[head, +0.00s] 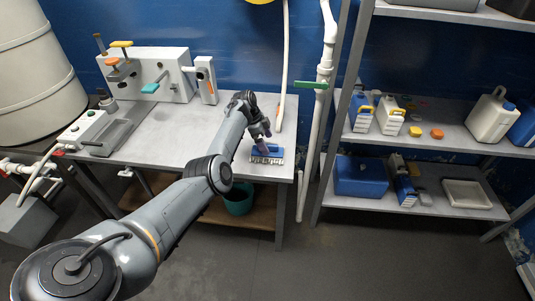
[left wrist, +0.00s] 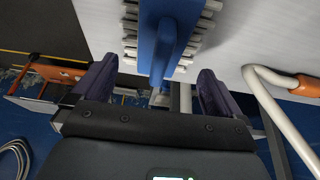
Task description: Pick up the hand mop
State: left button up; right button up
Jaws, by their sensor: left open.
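The hand mop (head: 270,149), blue with a pale fringe, lies on the grey workbench (head: 185,150) near its right front corner. In the left wrist view the hand mop (left wrist: 163,28) shows its blue bar and handle with pale strands on both sides. My left gripper (head: 264,138) is at the mop in the head view and hides part of it. In the left wrist view my left gripper (left wrist: 157,70) is open, with the blue handle between its two dark fingers and gaps on both sides. My right gripper is not in view.
A white hose (head: 284,60) with an orange end hangs behind the mop, and a white pipe (head: 318,110) stands right of the bench. A white machine (head: 150,68) stands at the bench's back left. A teal bucket (head: 238,200) is below. Shelves (head: 440,150) stand right.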

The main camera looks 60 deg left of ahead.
aim_at(267, 144)
pick_arm(q)
jog(key=b+x, duration=0.2)
jog(key=x, duration=0.3)
jog(key=shift+s+a, duration=0.1)
jog(key=shift+s, duration=0.1)
jog(key=shift+c, duration=0.3)
jog(key=c, duration=1.1)
jog(key=shift+c, duration=0.2)
jog(key=shift+r, duration=0.1)
